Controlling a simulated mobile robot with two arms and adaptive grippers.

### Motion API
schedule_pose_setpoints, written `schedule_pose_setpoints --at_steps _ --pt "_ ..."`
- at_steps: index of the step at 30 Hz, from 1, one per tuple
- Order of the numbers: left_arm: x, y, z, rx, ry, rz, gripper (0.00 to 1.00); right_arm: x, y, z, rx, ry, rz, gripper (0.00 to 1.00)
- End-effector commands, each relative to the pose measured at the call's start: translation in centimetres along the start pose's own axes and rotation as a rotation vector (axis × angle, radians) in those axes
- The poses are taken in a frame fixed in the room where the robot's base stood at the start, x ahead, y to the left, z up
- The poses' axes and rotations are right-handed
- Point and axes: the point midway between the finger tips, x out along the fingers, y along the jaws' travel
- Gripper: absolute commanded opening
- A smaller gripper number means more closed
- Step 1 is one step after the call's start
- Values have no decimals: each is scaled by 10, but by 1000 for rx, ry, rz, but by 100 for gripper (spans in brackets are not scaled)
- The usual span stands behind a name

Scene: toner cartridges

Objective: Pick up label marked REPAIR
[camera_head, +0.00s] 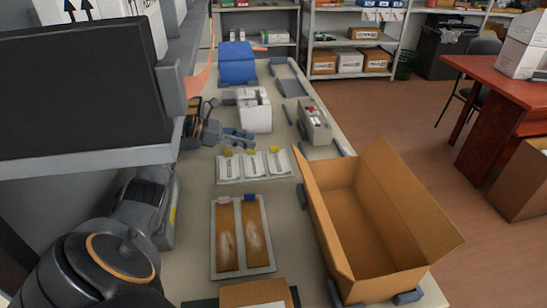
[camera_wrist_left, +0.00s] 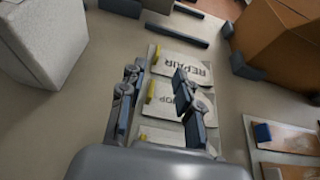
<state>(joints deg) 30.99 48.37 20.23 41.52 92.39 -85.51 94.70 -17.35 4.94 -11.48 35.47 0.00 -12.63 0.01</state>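Three white label cards lie in a row on a pale holder (camera_head: 219,180), each with a yellow tab. The REPAIR label (camera_wrist_left: 182,66) is the farthest card in the left wrist view; in the head view it is the rightmost card (camera_head: 277,164). The middle card (camera_wrist_left: 176,98) shows letters ending in "OP", partly covered by a finger. The third card (camera_wrist_left: 163,137) is mostly hidden. My left gripper (camera_head: 241,138) is open and empty above the table, just behind the card row in the head view. In the left wrist view its fingers (camera_wrist_left: 158,85) stand apart, short of the REPAIR label. My right gripper is out of view.
An open cardboard box (camera_head: 375,220) stands right of the cards. A tray with two brown panels (camera_head: 241,235) lies in front. A white box (camera_head: 254,112) stands behind the gripper, with a grey bin (camera_head: 315,127) to its right. A shelf (camera_head: 95,165) borders the left.

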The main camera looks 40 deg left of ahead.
Motion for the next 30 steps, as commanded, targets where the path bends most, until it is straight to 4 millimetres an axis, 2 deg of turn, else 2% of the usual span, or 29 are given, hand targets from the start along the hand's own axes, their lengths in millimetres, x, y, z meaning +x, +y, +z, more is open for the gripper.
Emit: schedule_pose_setpoints --at_steps 1,5,11,15,21,30 --pt "11 0 1 1 -2 -2 33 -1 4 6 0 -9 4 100" --pt "30 0 1 1 -1 0 33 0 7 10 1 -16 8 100" --pt "44 0 1 4 0 1 33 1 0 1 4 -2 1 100" --pt "65 0 1 4 -1 0 33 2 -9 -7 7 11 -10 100" --pt "91 0 0 4 1 1 33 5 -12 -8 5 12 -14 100" --pt "94 0 0 5 2 2 31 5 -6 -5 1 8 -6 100"
